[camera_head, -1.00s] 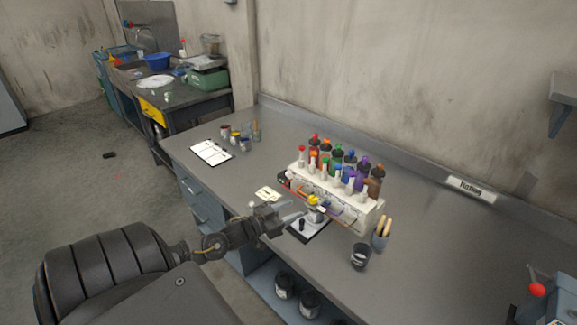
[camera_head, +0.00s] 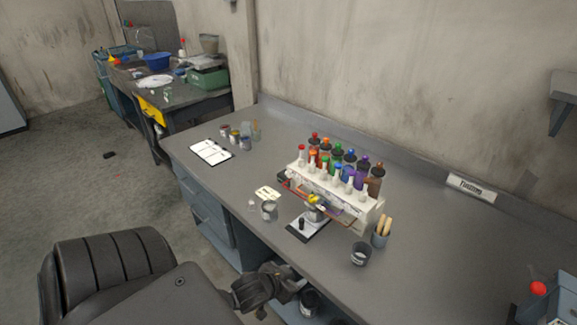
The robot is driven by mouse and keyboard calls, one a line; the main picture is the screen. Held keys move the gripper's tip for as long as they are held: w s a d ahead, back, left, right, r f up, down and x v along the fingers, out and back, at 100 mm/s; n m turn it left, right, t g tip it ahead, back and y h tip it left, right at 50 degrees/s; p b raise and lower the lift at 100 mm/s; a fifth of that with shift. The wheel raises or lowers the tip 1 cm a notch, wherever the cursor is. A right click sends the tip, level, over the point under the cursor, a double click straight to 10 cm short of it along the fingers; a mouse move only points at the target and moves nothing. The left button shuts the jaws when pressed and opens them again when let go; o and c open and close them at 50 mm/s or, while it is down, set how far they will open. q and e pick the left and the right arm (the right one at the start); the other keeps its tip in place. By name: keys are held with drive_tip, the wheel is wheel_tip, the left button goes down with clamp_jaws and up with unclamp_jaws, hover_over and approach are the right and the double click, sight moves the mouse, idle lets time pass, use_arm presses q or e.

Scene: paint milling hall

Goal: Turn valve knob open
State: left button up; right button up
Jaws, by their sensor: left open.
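A small yellow part (camera_head: 313,201), perhaps the valve knob, sits at the front of the white bottle rack (camera_head: 330,190), above a dark-edged pad (camera_head: 308,226). It is too small to tell its turn position. A red ball-shaped knob (camera_head: 537,288) shows on a grey unit at the lower right; I cannot tell whether it is the valve. My left gripper (camera_head: 290,283) is open and low at the bench's front edge, below and left of the yellow part and apart from it. My right gripper is not in view.
The grey bench (camera_head: 430,235) carries a clear jar (camera_head: 269,210), a dark cup (camera_head: 360,254), a brush holder (camera_head: 380,238), a clipboard (camera_head: 211,151) and small pots. Several coloured bottles stand in the rack. The bench's right part is mostly clear. Dark containers stand on the shelf below.

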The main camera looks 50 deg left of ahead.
use_arm(q)
wheel_tip(320, 180, down, 8)
drive_tip(key=s+g+b, duration=0.1)
drive_tip(key=s, duration=0.1)
drive_tip(key=shift+b, duration=0.3)
drive_tip(key=shift+w, duration=0.1)
drive_tip(key=s+a+f+m+g+b, duration=0.1)
drive_tip(key=s+f+g, duration=0.1)
drive_tip(key=s+f, duration=0.5)
drive_tip(key=s+f+m+g, duration=0.1)
drive_tip(key=s+f, duration=0.3)
drive_tip(key=f, duration=0.6)
drive_tip(key=s+a+f+g+b, duration=0.1)
drive_tip(key=s+f+g, duration=0.1)
drive_tip(key=s+f, duration=0.5)
drive_tip(key=s+d+f+g+b, duration=0.1)
drive_tip(key=s+d+f, duration=0.3)
drive_tip(key=s+f, duration=0.2)
drive_tip(key=s+d+f+g+b, duration=0.1)
drive_tip(key=s+d+f+g, duration=0.1)
drive_tip(key=s+d+f, duration=0.3)
drive_tip(key=shift+s+f, duration=0.95)
drive_tip(key=shift+s, duration=0.15)
